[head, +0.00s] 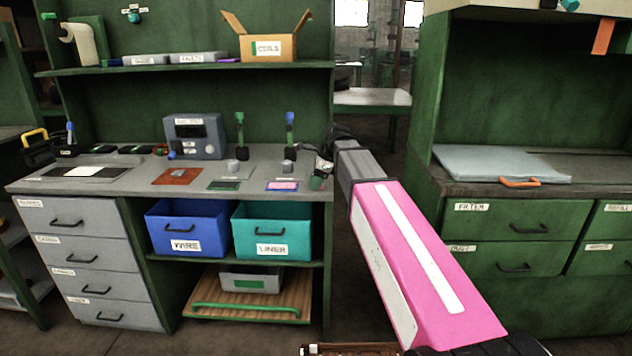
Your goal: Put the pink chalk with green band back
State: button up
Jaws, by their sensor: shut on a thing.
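My gripper (328,158) is at the right end of the grey workbench, in front of the gap beside it. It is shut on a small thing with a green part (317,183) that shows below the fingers. The fingers hide most of this thing. Its pink colour cannot be made out, so I cannot tell for sure that it is the chalk. A pink patterned card (282,186) lies flat on the bench front, just left of my gripper. No other pink chalk can be made out.
The bench holds a green card (224,185), a brown card (176,176), a grey box (194,136) and upright green-topped (240,130) and blue-topped (290,130) things. Below are a blue WIRE bin (186,228) and a teal LINER bin (272,231). A green cabinet (520,225) stands right.

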jog(key=shift+f, duration=0.15)
jog(key=o, duration=1)
jog(key=shift+c, duration=0.2)
jog(key=v, duration=1.2)
jog(key=shift+r, duration=0.25)
